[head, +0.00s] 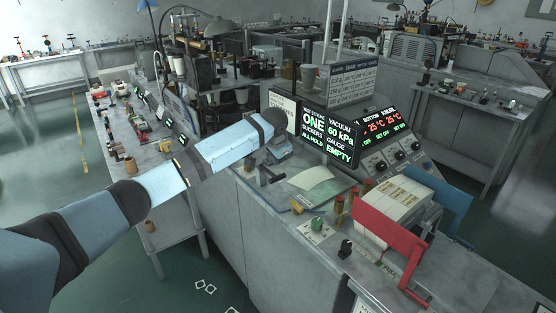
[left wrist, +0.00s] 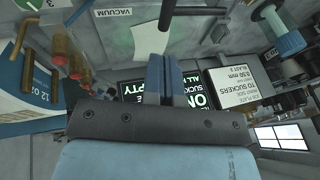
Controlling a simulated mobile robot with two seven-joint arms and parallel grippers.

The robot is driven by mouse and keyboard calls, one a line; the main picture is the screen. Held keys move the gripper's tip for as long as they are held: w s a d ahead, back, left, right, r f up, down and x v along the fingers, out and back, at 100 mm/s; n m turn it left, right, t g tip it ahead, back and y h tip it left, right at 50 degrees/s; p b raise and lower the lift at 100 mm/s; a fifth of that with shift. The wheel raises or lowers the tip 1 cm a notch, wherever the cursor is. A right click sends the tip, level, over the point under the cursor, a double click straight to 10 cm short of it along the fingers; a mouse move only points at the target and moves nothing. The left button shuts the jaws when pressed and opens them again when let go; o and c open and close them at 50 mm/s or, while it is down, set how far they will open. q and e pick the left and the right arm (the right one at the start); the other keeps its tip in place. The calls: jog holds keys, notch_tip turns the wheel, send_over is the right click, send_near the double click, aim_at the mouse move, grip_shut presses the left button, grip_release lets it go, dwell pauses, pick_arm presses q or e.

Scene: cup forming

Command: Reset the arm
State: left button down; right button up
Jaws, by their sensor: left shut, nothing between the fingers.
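My left arm reaches in from the left in the head view, over the bench, and ends in a dark cuff in front of the display (head: 328,137). The fingers are hard to make out there. In the left wrist view my left gripper (left wrist: 166,60) is shut and empty, its two blue-grey fingers side by side. The display text shows behind the fingers in that view. A pale sheet (head: 311,178) lies on the bench below the display, apart from the arm. My right gripper is in neither view.
A control panel (head: 396,150) with knobs stands right of the display. A red bracket (head: 392,230) and a blue panel (head: 440,198) flank a box (head: 397,207) at the right. Several small posts stand on the bench front.

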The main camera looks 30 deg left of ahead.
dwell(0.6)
pick_arm(q)
jog(key=s+d+f+m+h, duration=0.1)
jog(key=s+d+f, duration=0.75)
jog(key=s, duration=0.35)
jog(key=s+d+f+h, duration=0.2)
jog(key=s+d+f, duration=0.6)
jog(key=s+d, duration=0.25)
jog(key=s+a+r+n+y, duration=0.1)
jog(key=s+a+r+n, duration=0.1)
jog(key=s, duration=1.2)
jog(key=s+a+r+n, duration=0.1)
jog(key=s+a+n, duration=0.1)
jog(key=s, duration=1.1)
jog(key=w+d+f+t+h, duration=0.1)
jog(key=w+d+f+t, duration=0.1)
jog(key=f, duration=0.5)
jog(key=w+d+f+t+h, duration=0.1)
jog(key=w+d+f+t, duration=0.2)
jog(key=f, duration=0.3)
jog(key=shift+w+d+f+m+t+h, duration=0.4)
jog(key=shift+d+t, duration=0.3)
jog(key=shift+t, duration=0.1)
jog(key=shift+r, duration=0.1)
